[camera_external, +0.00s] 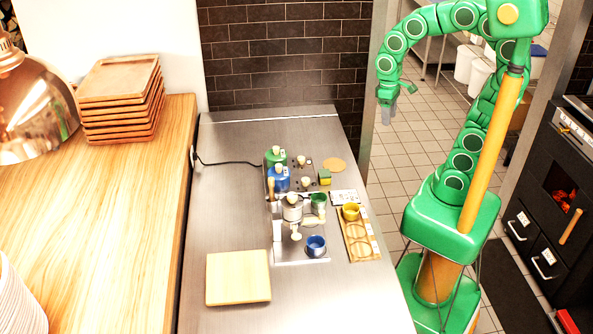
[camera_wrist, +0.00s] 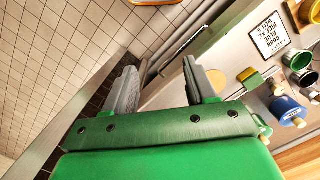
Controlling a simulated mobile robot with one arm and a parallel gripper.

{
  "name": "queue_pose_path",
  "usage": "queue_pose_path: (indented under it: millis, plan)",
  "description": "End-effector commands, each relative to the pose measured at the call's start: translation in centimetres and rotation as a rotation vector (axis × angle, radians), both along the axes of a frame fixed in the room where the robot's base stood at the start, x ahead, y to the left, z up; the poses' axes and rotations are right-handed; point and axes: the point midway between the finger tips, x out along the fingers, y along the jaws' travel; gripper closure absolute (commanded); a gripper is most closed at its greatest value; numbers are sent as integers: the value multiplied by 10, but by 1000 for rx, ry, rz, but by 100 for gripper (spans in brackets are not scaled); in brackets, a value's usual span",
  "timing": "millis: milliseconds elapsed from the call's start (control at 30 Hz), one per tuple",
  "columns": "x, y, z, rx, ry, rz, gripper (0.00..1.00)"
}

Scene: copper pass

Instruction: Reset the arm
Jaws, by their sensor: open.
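My gripper (camera_external: 388,108) hangs from the raised green arm at the upper right in the external view, over the tiled floor beyond the counter's right edge. In the wrist view its two grey fingers (camera_wrist: 160,88) are apart with nothing between them. The gripper is well clear of the steel counter (camera_external: 225,235) and touches nothing.
The counter holds a blue pot (camera_external: 278,179), a green pot (camera_external: 274,157), a yellow cup (camera_external: 351,212), a blue cup (camera_external: 316,246) and a wooden board (camera_external: 238,278). Stacked trays (camera_external: 118,100) stand left. An oven (camera_external: 565,190) is at right.

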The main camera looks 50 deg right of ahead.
Motion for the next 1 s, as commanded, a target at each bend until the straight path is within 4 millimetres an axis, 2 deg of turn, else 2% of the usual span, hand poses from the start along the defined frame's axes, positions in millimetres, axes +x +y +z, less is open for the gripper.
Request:
queue_pose_path:
  millis: [300,500,667,1000]
  plan:
    - [-71,-30,-3,-4,25,-99,44]
    - [-102,-38,-8,-4,41,-136,44]
    - [-109,-40,-9,-5,43,-147,44]
    - [-110,-40,-9,-5,45,-147,44]
